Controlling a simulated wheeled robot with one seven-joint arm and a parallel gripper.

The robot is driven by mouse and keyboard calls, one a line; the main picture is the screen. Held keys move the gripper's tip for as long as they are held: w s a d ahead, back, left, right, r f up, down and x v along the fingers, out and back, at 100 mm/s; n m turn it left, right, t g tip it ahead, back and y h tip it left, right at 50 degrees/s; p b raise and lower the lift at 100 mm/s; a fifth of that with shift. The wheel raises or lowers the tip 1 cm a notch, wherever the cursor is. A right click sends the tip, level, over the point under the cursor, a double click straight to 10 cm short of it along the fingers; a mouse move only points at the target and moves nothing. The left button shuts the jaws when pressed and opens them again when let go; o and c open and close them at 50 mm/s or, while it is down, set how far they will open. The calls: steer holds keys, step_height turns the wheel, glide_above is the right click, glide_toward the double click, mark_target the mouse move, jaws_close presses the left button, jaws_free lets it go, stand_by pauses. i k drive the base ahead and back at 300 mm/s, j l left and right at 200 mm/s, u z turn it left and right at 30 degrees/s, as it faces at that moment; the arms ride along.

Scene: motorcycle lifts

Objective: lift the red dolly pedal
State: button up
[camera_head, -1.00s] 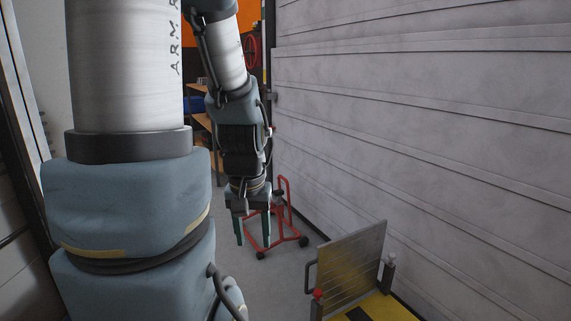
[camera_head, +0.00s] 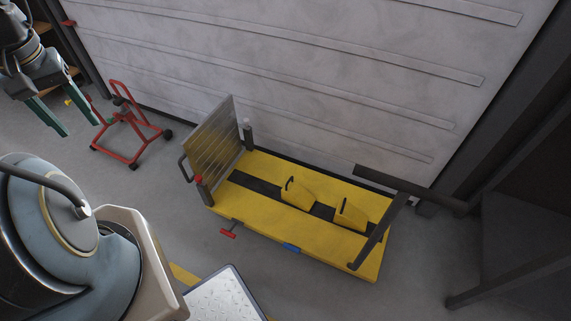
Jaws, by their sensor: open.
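A small red pedal (camera_head: 228,232) sticks out on a short rod from the near side of the low yellow platform (camera_head: 225,216), just above the floor. A red wheeled stand (camera_head: 128,158), a small dolly frame, stands to the left by the wall; I cannot make out a separate pedal on it. My gripper (camera_head: 81,129) is at the upper left with its two green fingers apart and empty. In the picture its fingers are just left of the red stand and far from the red pedal; I cannot tell the depth gap to the stand.
The platform carries a tilted metal plate (camera_head: 215,140), two yellow wedges (camera_head: 297,192) and a dark bar (camera_head: 375,240). A light ribbed wall (camera_head: 300,60) runs behind. A tread-plate panel (camera_head: 222,300) lies at bottom centre. Grey floor (camera_head: 185,200) is clear between the stand and platform.

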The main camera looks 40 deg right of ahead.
mark_target(223, 231)
steer(key=z, duration=0.4)
steer(key=k+z, duration=0.15)
steer(key=z, duration=0.25)
steer(key=l+z, duration=0.1)
steer(key=z, duration=0.3)
steer(key=k+l+z, duration=0.1)
steer(key=z, duration=0.75)
steer(key=k+l, duration=0.05)
steer(key=l, duration=0.05)
